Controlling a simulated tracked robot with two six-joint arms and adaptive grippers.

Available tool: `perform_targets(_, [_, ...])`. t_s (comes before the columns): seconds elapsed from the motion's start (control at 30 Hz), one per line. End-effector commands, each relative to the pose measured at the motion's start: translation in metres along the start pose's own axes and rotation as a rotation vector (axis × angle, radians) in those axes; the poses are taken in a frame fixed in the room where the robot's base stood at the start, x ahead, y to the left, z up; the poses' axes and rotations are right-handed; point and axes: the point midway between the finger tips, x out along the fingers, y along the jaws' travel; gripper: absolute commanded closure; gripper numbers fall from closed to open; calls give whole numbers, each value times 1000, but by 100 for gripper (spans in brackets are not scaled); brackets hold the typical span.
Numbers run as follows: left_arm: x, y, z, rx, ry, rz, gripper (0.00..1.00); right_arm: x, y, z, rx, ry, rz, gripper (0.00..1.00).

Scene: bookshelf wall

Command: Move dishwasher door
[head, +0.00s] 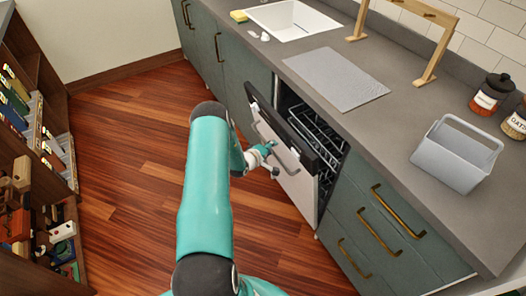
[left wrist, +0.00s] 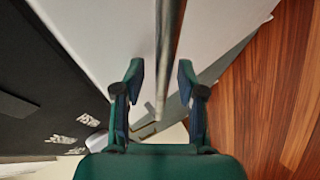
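The dishwasher door (head: 299,190) is white and stands partly open, tilted out from the counter front. Its black top edge and the racks (head: 318,130) inside show behind it. A grey bar handle (head: 284,162) runs across the door's outer face. My left gripper (head: 270,152) is at the handle. In the left wrist view, the handle (left wrist: 167,45) passes between the two open fingers of my left gripper (left wrist: 160,82), with a gap on each side. The door's white face (left wrist: 105,35) fills the upper middle there. My right gripper is not in view.
The grey counter (head: 390,125) holds a sink (head: 292,20), a grey mat (head: 335,78), a wooden rack (head: 437,55), a grey caddy (head: 455,158) and jars (head: 490,95). A shelf (head: 15,265) with toys stands at the left. The wooden floor (head: 130,170) between is clear.

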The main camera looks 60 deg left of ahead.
Motion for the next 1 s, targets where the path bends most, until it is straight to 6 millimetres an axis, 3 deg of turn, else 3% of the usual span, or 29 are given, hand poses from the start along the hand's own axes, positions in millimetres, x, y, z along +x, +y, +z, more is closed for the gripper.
perform_targets(0.6, [-103, 0, -1, 0, 3, 0, 61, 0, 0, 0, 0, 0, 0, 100])
perform_targets(1.0, [-114, 0, 0, 1, 2, 1, 61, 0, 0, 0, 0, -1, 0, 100])
